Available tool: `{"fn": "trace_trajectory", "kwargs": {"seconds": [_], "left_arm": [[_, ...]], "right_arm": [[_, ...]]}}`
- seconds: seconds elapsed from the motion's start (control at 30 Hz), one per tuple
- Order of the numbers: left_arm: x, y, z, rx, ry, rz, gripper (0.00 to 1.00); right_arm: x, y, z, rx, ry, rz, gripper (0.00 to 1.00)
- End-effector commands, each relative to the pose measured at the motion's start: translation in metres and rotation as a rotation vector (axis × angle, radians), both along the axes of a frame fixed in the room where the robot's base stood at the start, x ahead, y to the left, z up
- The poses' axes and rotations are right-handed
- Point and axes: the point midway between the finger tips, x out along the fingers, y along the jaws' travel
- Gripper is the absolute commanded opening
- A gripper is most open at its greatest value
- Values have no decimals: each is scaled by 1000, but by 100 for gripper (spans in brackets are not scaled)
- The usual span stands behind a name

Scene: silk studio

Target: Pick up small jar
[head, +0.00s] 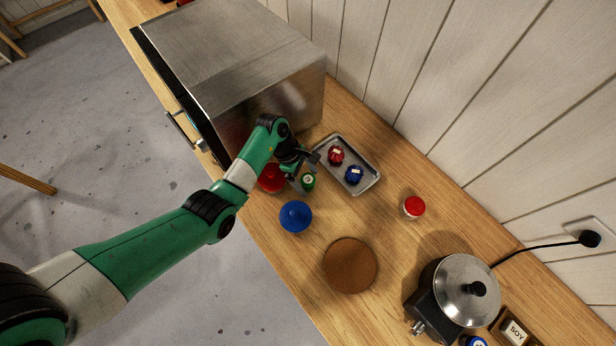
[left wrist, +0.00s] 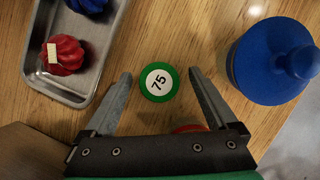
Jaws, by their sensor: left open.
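A small green round jar (head: 308,181) stands on the wooden counter between the metal tray and the blue domed object. In the left wrist view the jar (left wrist: 158,82) shows from above, with a white label reading 75. My left gripper (head: 304,170) is open above the counter at the jar. In the wrist view its two fingertips (left wrist: 160,73) lie on either side of the jar, with a gap on each side. How high the fingers are above the counter is hard to tell. My right gripper is in neither view.
A metal tray (head: 375,185) holds a red and a blue ribbed object. A blue domed object (head: 296,217) and a red one (head: 270,178) stand close by. A steel oven (head: 240,60), brown disc (head: 350,265), red-lidded jar (head: 414,207) and lidded pot (head: 465,285) are around.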

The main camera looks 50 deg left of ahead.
Motion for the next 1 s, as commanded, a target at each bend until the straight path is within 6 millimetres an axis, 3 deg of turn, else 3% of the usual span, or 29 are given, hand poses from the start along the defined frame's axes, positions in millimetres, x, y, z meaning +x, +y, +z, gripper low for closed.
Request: {"fn": "trace_trajectory", "kwargs": {"seconds": [0.2,0.23,0.73,1.0], "left_arm": [[1,-1,-2,1,-2,0,92],[1,-1,-2,1,-2,1,88],[1,-1,-2,0,-1,0,0],[1,-1,0,1,-2,0,0]], "right_arm": [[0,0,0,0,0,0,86],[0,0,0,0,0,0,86],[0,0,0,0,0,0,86],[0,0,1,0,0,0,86]]}}
